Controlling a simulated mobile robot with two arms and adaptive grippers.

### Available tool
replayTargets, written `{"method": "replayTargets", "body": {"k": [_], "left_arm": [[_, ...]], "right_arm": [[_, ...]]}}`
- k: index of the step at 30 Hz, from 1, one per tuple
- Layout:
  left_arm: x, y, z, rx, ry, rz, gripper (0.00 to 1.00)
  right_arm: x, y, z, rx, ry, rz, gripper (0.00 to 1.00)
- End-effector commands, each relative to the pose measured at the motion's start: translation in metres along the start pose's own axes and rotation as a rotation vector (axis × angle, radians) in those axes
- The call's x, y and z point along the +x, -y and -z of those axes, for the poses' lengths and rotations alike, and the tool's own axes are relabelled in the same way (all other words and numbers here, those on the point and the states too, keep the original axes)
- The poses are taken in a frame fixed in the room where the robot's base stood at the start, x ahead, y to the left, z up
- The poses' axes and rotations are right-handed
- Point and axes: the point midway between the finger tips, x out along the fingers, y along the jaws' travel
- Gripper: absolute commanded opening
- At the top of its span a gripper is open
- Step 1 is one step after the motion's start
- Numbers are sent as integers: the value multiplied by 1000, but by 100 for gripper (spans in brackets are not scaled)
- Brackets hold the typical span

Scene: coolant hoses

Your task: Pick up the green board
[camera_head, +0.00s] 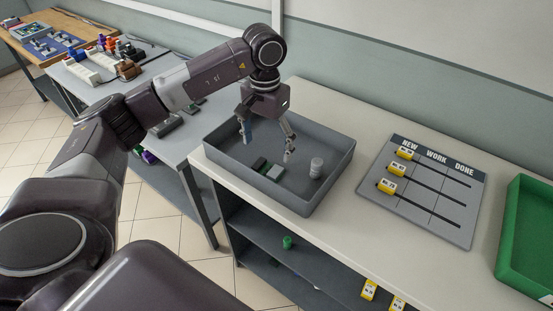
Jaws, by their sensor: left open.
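A small dark green board (260,164) lies on the floor of the grey tray (312,201) on the workbench. A grey-green block (275,173) lies right beside it. My left gripper (266,147) points down over the tray with its fingers spread, open and empty. Its fingertips appear above and slightly behind the board, apart from it; the exact height is hard to tell. My right gripper is not in view.
A stack of whitish discs (316,168) stands in the tray to the right of the board. A planning board (425,191) with yellow tags lies to the right, then a green bin (528,240). A side table (92,78) at left holds several parts. The tray walls surround the board.

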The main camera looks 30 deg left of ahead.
Motion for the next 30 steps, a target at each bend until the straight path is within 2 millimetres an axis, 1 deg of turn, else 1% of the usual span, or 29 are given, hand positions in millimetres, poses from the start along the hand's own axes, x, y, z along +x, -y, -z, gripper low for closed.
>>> {"method": "replayTargets", "body": {"k": [5,8,12,14,15,18,24,26,28,30], "left_arm": [[19,0,-1,-1,5,-1,78],[27,0,-1,-1,5,0,78],[44,1,0,0,6,-2,78],[52,1,0,0,5,-1,78],[59,1,0,0,6,-2,78],[70,2,1,-1,4,-1,78],[76,1,2,1,0,-1,78],[75,1,2,1,0,-1,78],[75,1,2,0,0,-1,73],[75,1,2,0,0,-1,65]], "right_arm": [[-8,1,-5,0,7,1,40],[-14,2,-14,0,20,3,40],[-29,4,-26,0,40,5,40],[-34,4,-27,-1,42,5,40],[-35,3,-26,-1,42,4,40],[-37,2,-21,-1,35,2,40],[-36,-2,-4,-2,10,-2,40],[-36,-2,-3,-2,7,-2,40],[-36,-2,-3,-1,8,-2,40],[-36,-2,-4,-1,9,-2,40]]}}
